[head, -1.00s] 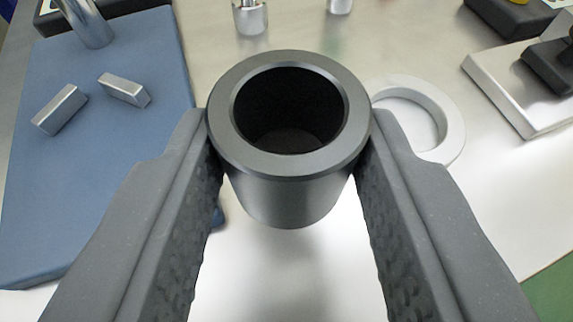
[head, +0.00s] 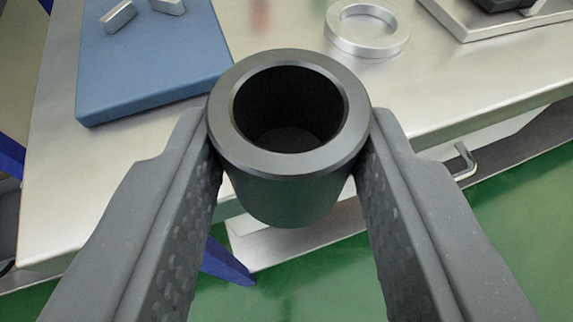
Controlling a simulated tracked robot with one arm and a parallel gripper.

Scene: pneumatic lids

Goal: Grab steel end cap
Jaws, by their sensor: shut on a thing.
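My gripper (head: 289,135) is shut on a dark grey steel end cap (head: 285,185), a round hollow cup with a thick rim and its opening facing the camera. One finger presses on each side of it. The cap is held clear of the table, over the table's front edge and partly over the green floor. The fingers hide parts of its sides.
The metal table (head: 440,80) fills the upper part. On it lie a blue mat (head: 150,75) with small metal blocks (head: 118,16), a silver ring (head: 367,30) and a metal plate (head: 470,20). A handle (head: 463,163) juts out below the table edge. Green floor (head: 520,220) lies in front.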

